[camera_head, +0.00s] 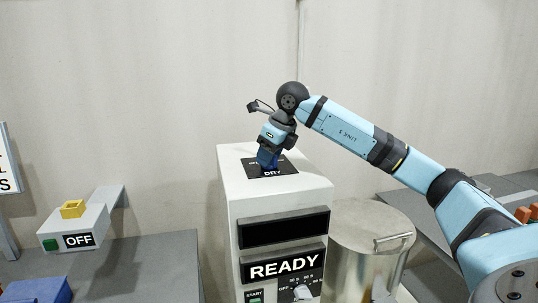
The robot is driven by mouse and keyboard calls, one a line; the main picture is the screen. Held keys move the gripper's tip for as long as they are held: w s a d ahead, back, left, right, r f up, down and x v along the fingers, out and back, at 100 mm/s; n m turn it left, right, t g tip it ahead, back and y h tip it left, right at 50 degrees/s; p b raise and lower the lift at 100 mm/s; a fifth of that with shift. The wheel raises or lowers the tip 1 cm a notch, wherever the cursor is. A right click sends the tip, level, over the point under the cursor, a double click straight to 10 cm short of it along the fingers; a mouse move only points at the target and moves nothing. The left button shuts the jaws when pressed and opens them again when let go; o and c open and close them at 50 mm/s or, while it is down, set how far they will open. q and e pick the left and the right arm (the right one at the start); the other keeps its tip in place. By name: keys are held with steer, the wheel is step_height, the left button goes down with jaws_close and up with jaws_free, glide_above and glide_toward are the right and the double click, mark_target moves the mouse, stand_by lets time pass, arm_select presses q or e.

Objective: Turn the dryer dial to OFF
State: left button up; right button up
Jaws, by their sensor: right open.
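The dryer (275,210) is a white box with a black display reading READY. My right gripper (268,160) is open and points down at the dark DRY panel on the dryer's top, above and behind the dial. A dark blue piece (267,157) shows at its fingers; its contact with the fingers and panel is unclear. My left gripper is not in view.
A green START button (255,299) sits left of the dial. A metal drum (372,238) with a handled lid stands close to the dryer's right. At left, a grey unit labelled OFF (78,240) carries a yellow block (73,209). Open wall lies behind.

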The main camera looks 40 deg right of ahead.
steer(key=v, duration=1.3)
steer(key=shift+r, duration=0.4)
